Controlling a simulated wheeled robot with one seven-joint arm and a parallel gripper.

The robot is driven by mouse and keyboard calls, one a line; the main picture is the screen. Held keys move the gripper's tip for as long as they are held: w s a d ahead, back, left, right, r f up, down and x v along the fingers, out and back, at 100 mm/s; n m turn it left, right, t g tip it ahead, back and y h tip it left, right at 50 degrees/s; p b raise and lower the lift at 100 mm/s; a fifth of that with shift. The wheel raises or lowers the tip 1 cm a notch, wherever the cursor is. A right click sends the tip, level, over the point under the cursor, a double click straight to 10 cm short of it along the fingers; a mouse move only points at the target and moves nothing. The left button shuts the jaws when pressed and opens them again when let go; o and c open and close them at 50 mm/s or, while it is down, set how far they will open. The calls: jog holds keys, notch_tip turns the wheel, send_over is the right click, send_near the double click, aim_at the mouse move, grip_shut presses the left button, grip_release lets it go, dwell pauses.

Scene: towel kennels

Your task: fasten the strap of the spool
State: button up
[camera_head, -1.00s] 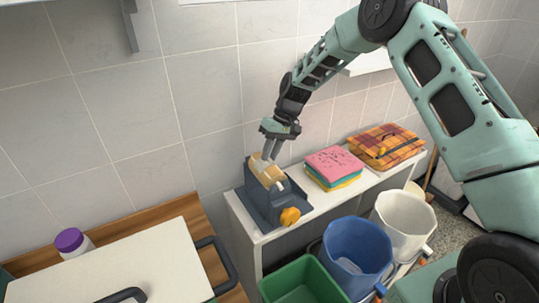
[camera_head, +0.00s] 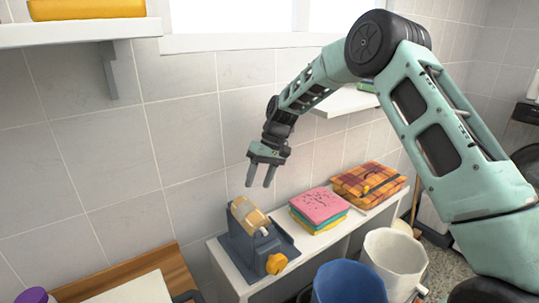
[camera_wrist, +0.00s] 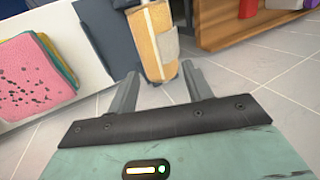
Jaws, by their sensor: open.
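The spool (camera_head: 248,215) is a tan roll with a pale band around it. It sits tilted in a dark blue-grey stand (camera_head: 238,247) with a yellow knob (camera_head: 276,264) on its front. In the wrist view the spool (camera_wrist: 148,42) shows beyond my fingertips, with a grey patch, perhaps the strap (camera_wrist: 167,45), on its right side. I cannot tell whether the strap is fastened. My gripper (camera_head: 259,182) is open and empty, pointing down above the spool and apart from it. Its two fingers also show in the wrist view (camera_wrist: 159,75).
The stand is on a white shelf unit (camera_head: 226,268). Folded pink, yellow and teal cloths (camera_head: 318,208) and an orange plaid folded cloth (camera_head: 368,183) lie to its right. A blue bin (camera_head: 348,284) and a white bin (camera_head: 394,257) stand in front. A tiled wall is behind.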

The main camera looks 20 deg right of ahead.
jog(key=b+v, duration=0.2)
jog(key=v, duration=0.9)
jog(key=s+a+f+n+h+b, duration=0.1)
jog(key=s+a+n+h+b, duration=0.15)
jog(key=s+a, duration=1.6)
jog(key=s+d+f+n, duration=0.1)
jog(key=s+f, duration=0.2)
jog(key=s, duration=0.8)
jog(key=s+d+f+n+h, duration=0.1)
jog(key=s+d+f+n, duration=0.1)
jog(key=s, duration=1)
jog(key=shift+f+t, duration=0.4)
jog(key=shift+f, duration=0.1)
